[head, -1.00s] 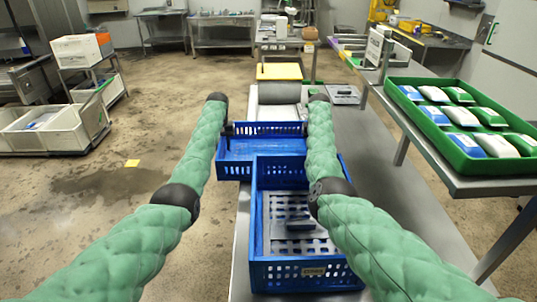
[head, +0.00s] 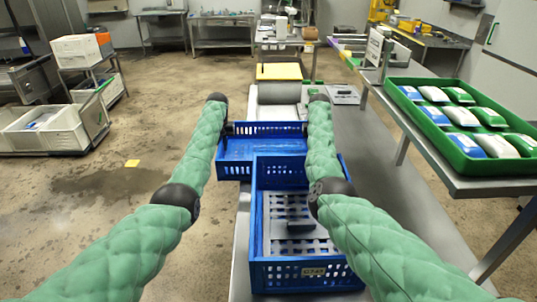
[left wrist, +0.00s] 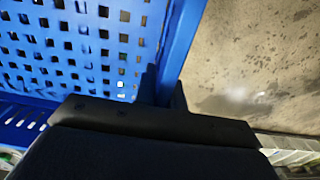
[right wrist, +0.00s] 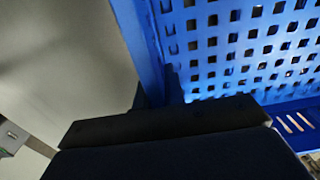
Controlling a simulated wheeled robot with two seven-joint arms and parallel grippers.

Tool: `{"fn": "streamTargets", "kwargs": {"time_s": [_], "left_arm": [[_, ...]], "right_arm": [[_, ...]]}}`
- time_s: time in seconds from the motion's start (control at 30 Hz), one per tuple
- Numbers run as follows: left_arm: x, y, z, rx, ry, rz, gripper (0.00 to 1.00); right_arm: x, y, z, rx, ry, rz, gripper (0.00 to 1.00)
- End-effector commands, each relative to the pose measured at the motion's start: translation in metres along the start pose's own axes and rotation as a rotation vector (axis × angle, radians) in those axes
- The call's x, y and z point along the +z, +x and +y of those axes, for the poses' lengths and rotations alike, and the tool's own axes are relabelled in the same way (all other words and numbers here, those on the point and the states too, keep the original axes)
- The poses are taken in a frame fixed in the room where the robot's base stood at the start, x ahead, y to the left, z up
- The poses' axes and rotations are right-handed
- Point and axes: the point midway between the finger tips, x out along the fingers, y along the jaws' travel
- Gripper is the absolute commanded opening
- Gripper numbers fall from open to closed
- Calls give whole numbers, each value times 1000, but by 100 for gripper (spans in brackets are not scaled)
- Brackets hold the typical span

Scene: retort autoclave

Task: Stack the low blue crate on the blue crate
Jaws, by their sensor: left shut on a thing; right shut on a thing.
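The low blue crate (head: 262,148) is at the far side of the blue crate and juts past the bench's left edge. My left gripper (head: 226,129) is shut on its left wall; the left wrist view shows the perforated floor of the low blue crate (left wrist: 85,45) beside that wall. My right gripper (right wrist: 165,100) is shut on its right wall, mostly hidden behind my arm in the head view. I cannot tell whether the low crate touches the bench. The blue crate (head: 305,272) stands upright on the bench, nearer to me, with a grey slotted piece inside.
The grey bench (head: 395,215) has free room to the right of the crates. A grey roller (head: 279,93) lies beyond them. A green tray (head: 462,163) of several pouches stands on a side table at right. White bins (head: 45,130) stand at left.

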Motion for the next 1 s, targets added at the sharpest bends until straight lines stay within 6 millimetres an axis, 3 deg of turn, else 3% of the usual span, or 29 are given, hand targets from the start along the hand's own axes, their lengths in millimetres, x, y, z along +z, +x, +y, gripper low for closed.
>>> {"fn": "streamTargets", "kwargs": {"time_s": [0.7, 1.0], "left_arm": [[0, -46, 0, 0, 0, 0, 0], [0, -50, 0, 0, 0, 0, 0]], "right_arm": [[0, -47, 0, 0, 0, 1, 0], [0, -50, 0, 0, 0, 1, 0]]}}
